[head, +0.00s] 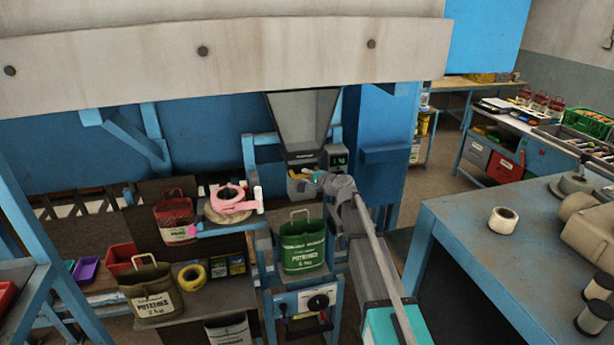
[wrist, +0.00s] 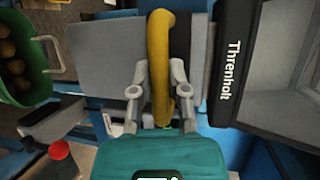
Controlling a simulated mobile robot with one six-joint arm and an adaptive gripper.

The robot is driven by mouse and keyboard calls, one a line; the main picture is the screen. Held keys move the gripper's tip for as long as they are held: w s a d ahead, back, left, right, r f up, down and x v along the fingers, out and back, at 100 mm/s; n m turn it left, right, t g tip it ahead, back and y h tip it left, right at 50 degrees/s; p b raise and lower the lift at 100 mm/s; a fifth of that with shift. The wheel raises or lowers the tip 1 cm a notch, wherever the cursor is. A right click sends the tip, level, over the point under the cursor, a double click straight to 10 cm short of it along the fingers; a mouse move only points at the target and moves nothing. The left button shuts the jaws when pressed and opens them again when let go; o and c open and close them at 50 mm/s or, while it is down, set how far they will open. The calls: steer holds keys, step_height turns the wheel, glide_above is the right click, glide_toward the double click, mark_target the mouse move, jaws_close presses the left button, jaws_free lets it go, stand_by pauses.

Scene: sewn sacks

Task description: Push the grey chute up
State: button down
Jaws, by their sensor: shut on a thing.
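The grey chute (head: 303,115) hangs under the pale beam in the head view, wide at the top and narrowing to a dark lower rim. In the wrist view the dark frame lettered "Threnholt" (wrist: 228,70), apparently its mouth, stands at the right. My gripper (wrist: 160,78) is shut on a yellow curved handle (wrist: 160,45) in front of a grey block. In the head view my gripper (head: 318,178) is just below the chute's rim, and the yellow handle (head: 296,175) shows partly beside it. My fingers hide some of the handle.
A green potato sack (head: 303,245) stands open below the chute; its potatoes show in the wrist view (wrist: 14,62). A small display box (head: 338,157) is right of the chute rim. A blue table (head: 465,235) is at the right.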

steer(key=shift+w+r, duration=0.15)
steer(key=shift+w, duration=0.1)
steer(key=c, duration=0.6)
jaws_free()
steer(key=shift+s+r, duration=0.1)
steer(key=shift+s, duration=0.1)
steer(key=shift+f, duration=0.3)
step_height(320, 180, down, 13)
steer(key=b, duration=1.3)
steer(key=p+v, duration=0.3)
steer(key=v, duration=1.1)
steer(key=s+f+n+g+b, duration=0.1)
steer(key=s+f+n+b, duration=0.1)
steer(key=f, duration=0.4)
steer(key=s+f+n+g+h+b, duration=0.1)
steer(key=s+f+n+g+b, duration=0.1)
steer(key=s+f+b, duration=0.2)
steer(key=shift+s+f+n+g+b, duration=0.3)
steer(key=shift+s+f+b, duration=0.1)
steer(key=shift+s+f, duration=0.45)
steer(key=shift+d, duration=0.15)
